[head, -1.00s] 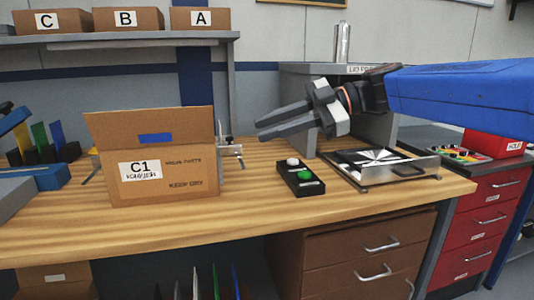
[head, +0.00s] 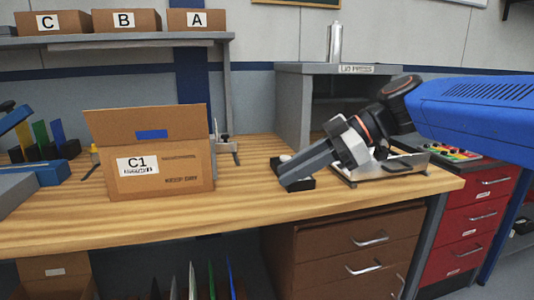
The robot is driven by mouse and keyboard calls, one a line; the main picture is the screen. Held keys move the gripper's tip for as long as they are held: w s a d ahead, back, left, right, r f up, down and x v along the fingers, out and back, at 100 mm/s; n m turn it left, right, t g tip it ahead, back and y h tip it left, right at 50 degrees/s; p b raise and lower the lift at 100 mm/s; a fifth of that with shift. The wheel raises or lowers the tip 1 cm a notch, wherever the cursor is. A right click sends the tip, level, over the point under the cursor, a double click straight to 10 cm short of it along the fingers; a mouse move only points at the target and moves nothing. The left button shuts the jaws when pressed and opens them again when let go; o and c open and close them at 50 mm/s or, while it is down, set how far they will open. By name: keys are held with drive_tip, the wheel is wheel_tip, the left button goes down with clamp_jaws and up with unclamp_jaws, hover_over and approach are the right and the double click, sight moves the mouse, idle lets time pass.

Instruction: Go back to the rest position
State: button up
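My gripper (head: 284,176) is in the head view, reaching in from the right on my blue arm and pointing down and to the left. Its grey fingers lie close together in this view, and I cannot tell whether there is a gap between them. Nothing shows held in them.
An open cardboard box marked C1 (head: 160,180) stands left on the bench (head: 80,228). A metal fixture (head: 385,172) sits behind my gripper, partly hidden. A grey press cabinet (head: 292,105) stands at the back. Boxes C, B and A line the shelf (head: 120,42).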

drive_tip(key=s+d+f+m+t+h, duration=0.2)
drive_tip(key=s+d+f+m+h, duration=0.3)
drive_tip(key=d+f, duration=0.7)
drive_tip(key=s+d+f+m+t+h, duration=0.1)
drive_tip(key=s+d+f+m+h, duration=0.5)
drive_tip(key=s+d+f+m, duration=0.3)
wheel_tip(320, 180, down, 4)
drive_tip(key=d+m, duration=0.2)
drive_tip(key=m, duration=0.3)
drive_tip(key=shift+s+d+t, duration=0.2)
drive_tip(key=shift+d+t, duration=0.15)
drive_tip(key=shift+t, duration=0.05)
drive_tip(key=shift+c, duration=0.4)
